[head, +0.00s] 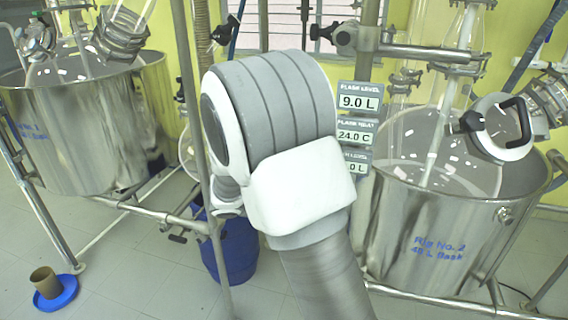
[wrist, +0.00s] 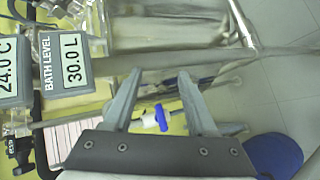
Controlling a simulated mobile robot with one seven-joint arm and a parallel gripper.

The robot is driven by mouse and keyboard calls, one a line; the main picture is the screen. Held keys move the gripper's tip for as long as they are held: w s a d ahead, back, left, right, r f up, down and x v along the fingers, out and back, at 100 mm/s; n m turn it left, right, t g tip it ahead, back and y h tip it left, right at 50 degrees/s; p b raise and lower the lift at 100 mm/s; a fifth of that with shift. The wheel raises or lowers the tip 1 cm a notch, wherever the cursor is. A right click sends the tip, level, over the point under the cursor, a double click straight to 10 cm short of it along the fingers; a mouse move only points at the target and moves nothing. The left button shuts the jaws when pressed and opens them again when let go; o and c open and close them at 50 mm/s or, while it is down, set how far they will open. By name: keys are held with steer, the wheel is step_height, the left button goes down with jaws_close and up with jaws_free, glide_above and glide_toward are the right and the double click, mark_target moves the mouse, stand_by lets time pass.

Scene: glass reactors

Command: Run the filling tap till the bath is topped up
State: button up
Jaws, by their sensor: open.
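The steel bath marked Rig No. 2 (head: 425,240) stands at the right in the head view, with a glass vessel inside it. The bath level display (wrist: 72,62) reads 30.0 L in the wrist view; my arm partly covers it in the head view. A small tap with a blue handle (wrist: 160,117) and pale body shows between my fingers in the wrist view, apparently beyond them. I cannot tell whether it is the filling tap. My gripper (wrist: 160,75) is open, with nothing held. My arm hides it in the head view.
Another steel bath, Rig No. 1 (head: 85,125), stands at the left. Metal frame rails (head: 430,302) run around the baths. A blue drum (head: 230,250) stands on the floor behind my arm. A brown cup (head: 45,282) sits on a blue dish (head: 58,298) at lower left.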

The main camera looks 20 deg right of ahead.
steer(key=w+a+f+n+t+h, duration=0.2)
steer(key=w+a+f+n+t, duration=0.45)
steer(key=w, duration=0.45)
steer(key=w+d+p, duration=0.1)
steer(key=w+d, duration=0.4)
steer(key=d, duration=0.2)
steer(key=w+d+f+m+t+p, duration=0.1)
steer(key=w+d+p, duration=0.1)
steer(key=w+d, duration=0.3)
steer(key=d, duration=0.2)
steer(key=shift+d, duration=0.3)
steer(key=shift+m, duration=0.25)
jaws_close()
